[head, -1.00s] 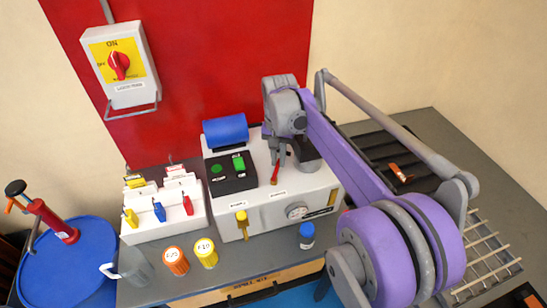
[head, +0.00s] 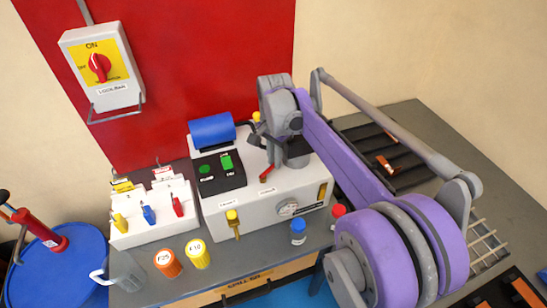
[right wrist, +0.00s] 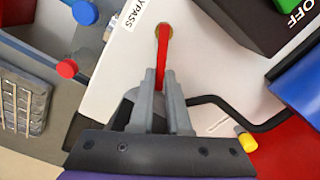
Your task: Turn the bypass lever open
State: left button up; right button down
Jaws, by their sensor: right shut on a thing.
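The red bypass lever (head: 266,173) is on top of the white pump housing (head: 280,198). In the right wrist view the lever (right wrist: 163,48) runs from a brass-coloured pivot beside a label reading "YPASS" down between my grey fingers. My right gripper (head: 271,155) is at the lever from above. In the right wrist view the gripper (right wrist: 163,80) is shut on the lever, with the fingers on either side of it. My left gripper is in neither current view.
A black switch box (head: 218,173) with green buttons and a blue cylinder (head: 212,131) stand left of the lever. A black hose (right wrist: 245,112) passes near the gripper. Orange (head: 167,263) and yellow (head: 198,254) containers stand in front. A red isolator switch (head: 99,67) hangs on the wall.

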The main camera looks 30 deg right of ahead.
jog(key=c, duration=0.9)
grip_release()
notch_tip(320, 180, up, 11)
jog(key=shift+f+p, duration=0.1)
jog(key=shift+p, duration=0.25)
jog(key=shift+c, duration=0.2)
